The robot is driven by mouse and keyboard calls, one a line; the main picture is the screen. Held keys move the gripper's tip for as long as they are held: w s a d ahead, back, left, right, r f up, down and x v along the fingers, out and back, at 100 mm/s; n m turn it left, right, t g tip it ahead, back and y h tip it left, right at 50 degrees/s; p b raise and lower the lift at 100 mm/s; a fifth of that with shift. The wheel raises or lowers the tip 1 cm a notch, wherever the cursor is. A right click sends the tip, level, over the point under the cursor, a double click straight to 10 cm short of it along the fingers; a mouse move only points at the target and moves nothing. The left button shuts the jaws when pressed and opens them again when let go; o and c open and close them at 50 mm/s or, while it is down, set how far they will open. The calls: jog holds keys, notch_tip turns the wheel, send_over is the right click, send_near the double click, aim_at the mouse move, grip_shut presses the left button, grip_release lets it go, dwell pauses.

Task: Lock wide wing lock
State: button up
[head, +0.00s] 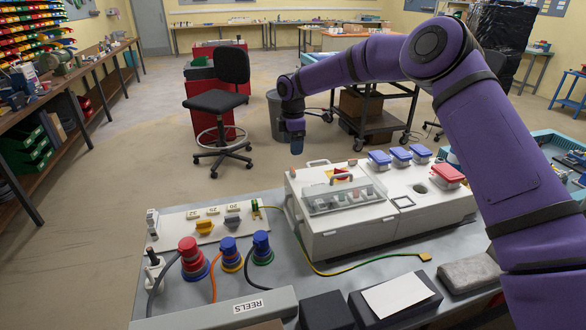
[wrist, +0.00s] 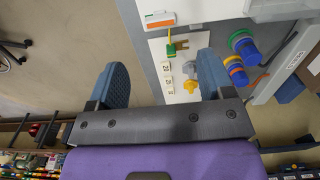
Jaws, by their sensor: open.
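A white panel (head: 180,236) on the bench carries a yellow wing-shaped knob (head: 205,225) and a smaller grey knob (head: 232,221), below number labels. The yellow one looks wider; I cannot tell for certain which is the wide wing lock or how far it is turned. In the wrist view the yellow knob (wrist: 190,86) is partly hidden by the right-hand finger. My gripper (head: 296,147) points down, open and empty, and appears raised well above and beyond the panel, apart from both knobs.
Red and blue plugs (head: 228,250) with cables stand in front of the panel. A white socket box (head: 350,235) with blue and red covers is to its right. A green-yellow connector (head: 256,208) is at the panel's right end. Black blocks (head: 325,308) lie at the front.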

aim_at(293, 169)
notch_tip(293, 169, down, 10)
jog(key=shift+r, duration=0.2)
jog(key=shift+c, duration=0.2)
jog(key=c, duration=0.9)
